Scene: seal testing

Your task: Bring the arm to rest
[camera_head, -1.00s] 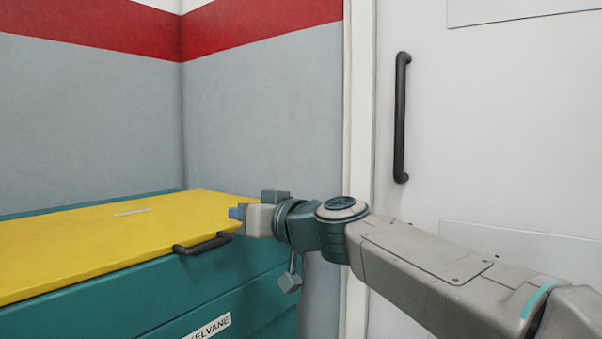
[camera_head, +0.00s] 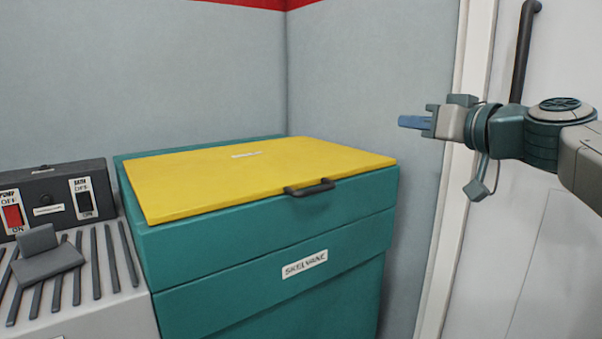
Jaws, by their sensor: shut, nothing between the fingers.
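My gripper (camera_head: 412,122) is at the right of the view, with its blue fingers pointing left. It is shut and empty. It hangs in the air in front of the grey wall, to the right of and above the yellow lid's right end. It appears apart from everything around it. My arm (camera_head: 548,130) reaches in from the right edge, roughly level, in front of the white door. The rest of the arm is out of view.
A teal chest (camera_head: 270,250) has a closed yellow lid (camera_head: 250,175) with a dark handle (camera_head: 310,187). At left is a ribbed grey bench (camera_head: 85,315) with a dark switch box (camera_head: 48,197). A white door (camera_head: 520,250) with a dark bar handle (camera_head: 524,50) stands at right.

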